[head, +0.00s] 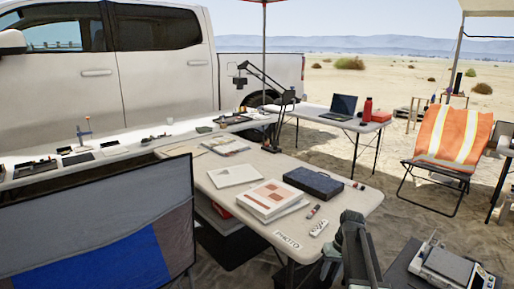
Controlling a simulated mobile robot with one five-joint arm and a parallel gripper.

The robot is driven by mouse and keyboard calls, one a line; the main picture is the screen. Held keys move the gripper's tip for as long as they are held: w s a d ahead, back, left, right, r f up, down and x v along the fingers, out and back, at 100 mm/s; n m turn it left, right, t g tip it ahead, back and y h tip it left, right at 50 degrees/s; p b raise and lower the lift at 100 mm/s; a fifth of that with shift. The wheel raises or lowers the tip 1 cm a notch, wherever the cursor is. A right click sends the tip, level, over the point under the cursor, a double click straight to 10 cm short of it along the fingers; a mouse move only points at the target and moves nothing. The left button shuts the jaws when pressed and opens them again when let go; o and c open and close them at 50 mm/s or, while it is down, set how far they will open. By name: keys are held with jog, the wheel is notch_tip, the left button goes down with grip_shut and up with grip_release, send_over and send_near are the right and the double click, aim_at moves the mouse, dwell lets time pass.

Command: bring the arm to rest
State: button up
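My arm (354,250) shows at the bottom of the head view, right of centre, as dark grey links in front of the near right corner of the folding table (344,205). I cannot make out the fingers of my gripper, so I cannot tell whether it is open or shut. I see nothing clearly held at the arm's end.
The table holds a dark case (313,182), a paper stack (272,199) and a white remote-like item (318,228). A dark panel (100,235) stands at left. A scale-like device (447,266) is at lower right. An orange chair (447,145) stands beyond; sand lies between.

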jog(key=s+a+n+h, duration=0.1)
jog(key=s+a, duration=0.3)
jog(key=a, duration=0.2)
jog(key=s+a+n, duration=0.1)
jog(key=s+a, duration=0.2)
jog(key=a, duration=0.4)
jog(key=s+m+h, duration=0.1)
jog(key=s, duration=0.6)
notch_tip(320, 180, up, 17)
jog(key=p, duration=1.7)
jog(key=shift+d+r+m+p, duration=0.15)
jog(key=shift+r+m+p, duration=0.05)
jog(key=shift+m+p, duration=0.2)
jog(key=shift+w, duration=0.1)
